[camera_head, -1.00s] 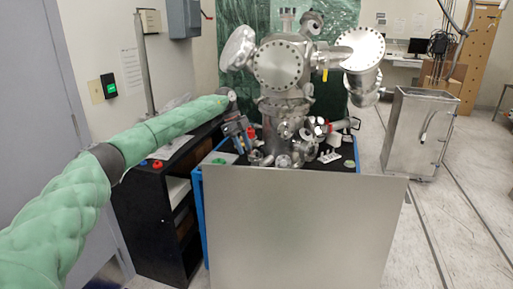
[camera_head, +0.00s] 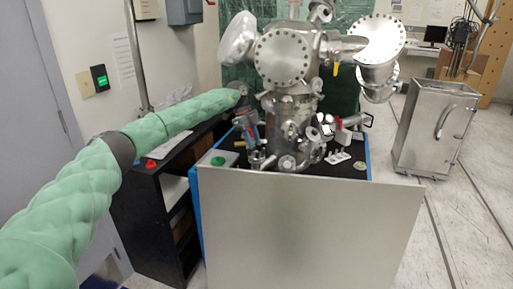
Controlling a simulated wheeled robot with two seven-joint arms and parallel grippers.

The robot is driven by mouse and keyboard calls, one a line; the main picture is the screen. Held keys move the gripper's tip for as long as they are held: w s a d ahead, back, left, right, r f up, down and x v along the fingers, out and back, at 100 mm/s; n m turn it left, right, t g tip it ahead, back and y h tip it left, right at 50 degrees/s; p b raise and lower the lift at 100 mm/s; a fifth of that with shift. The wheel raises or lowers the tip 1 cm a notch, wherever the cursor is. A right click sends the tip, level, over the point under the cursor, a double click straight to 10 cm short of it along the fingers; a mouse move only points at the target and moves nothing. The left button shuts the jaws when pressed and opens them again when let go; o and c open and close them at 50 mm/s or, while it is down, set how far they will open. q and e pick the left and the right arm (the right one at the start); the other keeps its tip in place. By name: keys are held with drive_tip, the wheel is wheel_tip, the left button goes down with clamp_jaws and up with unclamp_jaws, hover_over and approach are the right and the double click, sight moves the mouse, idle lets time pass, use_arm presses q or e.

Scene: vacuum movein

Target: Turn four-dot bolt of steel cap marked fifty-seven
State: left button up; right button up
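The steel vacuum chamber (camera_head: 290,110) stands upright on a dark tabletop. It has a large bolted round cap (camera_head: 282,57) facing me, another large bolted flange (camera_head: 378,38) at upper right, and a small round cap (camera_head: 287,162) low at the front. The number fifty-seven and any dot marks on bolts are too small to read. My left arm (camera_head: 170,122) in its green sleeve reaches in from the left. My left gripper (camera_head: 256,150) hangs at its end, beside the chamber's lower left. Whether its fingers are open is too small to tell. My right gripper is out of view.
A pale front panel (camera_head: 300,235) rises before the tabletop. A black shelf (camera_head: 150,220) stands to the left. A green round item (camera_head: 218,161) and white small parts (camera_head: 338,158) lie on the tabletop. A steel cabinet (camera_head: 435,130) stands at right, with open floor between.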

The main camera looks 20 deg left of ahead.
sight(256, 158)
use_arm(q)
drive_tip(key=x, duration=0.3)
drive_tip(key=shift+w+f+p, duration=0.15)
drive_tip(key=shift+f+p, duration=0.15)
drive_tip(key=shift+f, duration=0.1)
drive_tip(key=shift+d+f, duration=0.2)
drive_tip(key=shift+f, duration=0.1)
clamp_jaws()
